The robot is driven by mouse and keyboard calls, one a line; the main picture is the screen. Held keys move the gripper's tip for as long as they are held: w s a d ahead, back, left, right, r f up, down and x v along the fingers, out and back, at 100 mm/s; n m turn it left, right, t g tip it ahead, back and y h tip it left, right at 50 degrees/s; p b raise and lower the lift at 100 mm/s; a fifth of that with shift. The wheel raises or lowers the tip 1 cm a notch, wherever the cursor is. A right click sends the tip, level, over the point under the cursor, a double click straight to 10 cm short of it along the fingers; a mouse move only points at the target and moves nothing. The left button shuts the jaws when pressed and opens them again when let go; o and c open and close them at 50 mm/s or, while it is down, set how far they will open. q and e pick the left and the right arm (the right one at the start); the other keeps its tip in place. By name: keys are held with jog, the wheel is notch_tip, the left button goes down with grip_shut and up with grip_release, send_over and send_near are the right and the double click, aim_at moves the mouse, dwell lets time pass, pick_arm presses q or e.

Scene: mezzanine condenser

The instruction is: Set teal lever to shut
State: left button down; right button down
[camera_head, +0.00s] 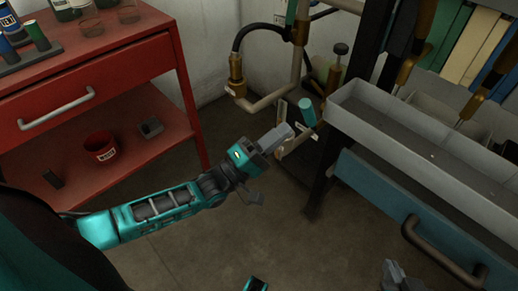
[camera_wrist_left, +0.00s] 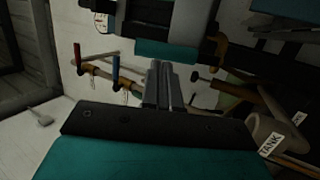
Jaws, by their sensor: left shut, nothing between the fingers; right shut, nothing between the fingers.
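The teal lever's grip (camera_head: 307,112) is a short teal cylinder standing slightly tilted beside the pipework, left of the grey tray. My left gripper (camera_head: 284,134) is shut and empty, just left of and below the grip in the head view; I cannot tell whether they touch. In the left wrist view its fingers (camera_wrist_left: 163,84) are together with nothing between them. A teal strip (camera_wrist_left: 167,48) shows beyond them; I cannot tell if it is the lever. My right gripper (camera_head: 396,275) is partly in view at the bottom edge, shut and empty.
A grey tray (camera_head: 424,140) above a teal drawer (camera_head: 400,205) stands to the right. A brass-fitted pipe and hose (camera_head: 237,75) are behind. A red cart (camera_head: 95,75) stands left. Red (camera_wrist_left: 77,55) and blue (camera_wrist_left: 115,69) handles show on pipes in the wrist view.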

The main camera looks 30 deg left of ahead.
aim_at(305, 106)
pick_arm(q)
jog(key=shift+x, duration=1.8)
pick_arm(e)
jog(key=shift+f, duration=0.15)
jog(key=shift+d, duration=0.1)
